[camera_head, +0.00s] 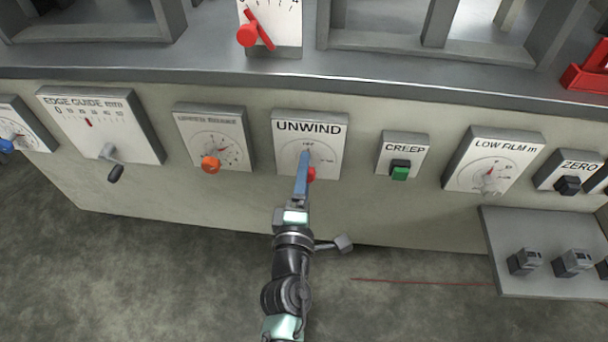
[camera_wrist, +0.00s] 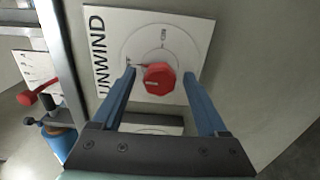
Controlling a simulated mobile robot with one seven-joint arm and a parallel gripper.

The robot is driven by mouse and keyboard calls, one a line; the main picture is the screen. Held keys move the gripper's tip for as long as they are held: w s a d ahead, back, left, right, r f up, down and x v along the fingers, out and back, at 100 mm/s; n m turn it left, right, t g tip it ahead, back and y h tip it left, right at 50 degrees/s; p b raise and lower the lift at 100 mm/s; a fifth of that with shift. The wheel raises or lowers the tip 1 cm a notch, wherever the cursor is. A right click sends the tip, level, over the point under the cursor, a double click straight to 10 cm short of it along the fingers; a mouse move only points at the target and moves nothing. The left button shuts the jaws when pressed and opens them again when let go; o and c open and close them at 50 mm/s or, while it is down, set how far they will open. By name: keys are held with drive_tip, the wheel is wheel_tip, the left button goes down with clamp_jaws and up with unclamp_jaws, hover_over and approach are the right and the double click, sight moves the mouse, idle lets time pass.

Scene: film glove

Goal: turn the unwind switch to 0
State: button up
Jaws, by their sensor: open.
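The unwind switch is a red knob on a white plate marked UNWIND (camera_head: 311,130). In the head view, my gripper (camera_head: 305,165) reaches up to the plate and covers part of the dial, with the red knob (camera_head: 312,175) showing just right of the fingers. In the wrist view, the red knob (camera_wrist: 159,79) sits between the two blue fingers of my gripper (camera_wrist: 158,85), which are spread open with a gap on each side. The dial marks beside the knob are too small to read surely.
A CREEP box (camera_head: 402,155) with a green switch is to the right. A dial with an orange knob (camera_head: 211,163) is to the left. A grey shelf (camera_head: 545,225) with several small blocks juts out at the lower right. The grey floor in front is mostly clear.

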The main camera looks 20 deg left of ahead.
drive_tip(key=v, duration=1.3)
drive_tip(key=shift+r, duration=0.1)
drive_tip(key=w+d+r+m+t+h+p, duration=0.2)
drive_tip(key=w+d+r+m, duration=0.15)
drive_tip(key=r, duration=0.85)
drive_tip(key=w+d+r+m+t+h+p, duration=0.25)
drive_tip(key=d+r+m, duration=0.2)
drive_tip(key=r, duration=0.75)
drive_tip(key=w+d+r+m+t+h+p, duration=0.1)
drive_tip(key=w+d+r+m+t+p, duration=0.3)
drive_tip(key=r, duration=0.9)
drive_tip(key=s+d+r+m+t+p, duration=0.1)
drive_tip(key=s+r+m, duration=0.4)
drive_tip(key=r, duration=0.8)
drive_tip(key=s+r+m+t+p, duration=0.1)
drive_tip(key=s+r+m, duration=0.35)
drive_tip(key=r, duration=0.95)
wheel_tip(320, 180, up, 37)
drive_tip(key=p, duration=3.7)
drive_tip(key=shift+p, duration=0.3)
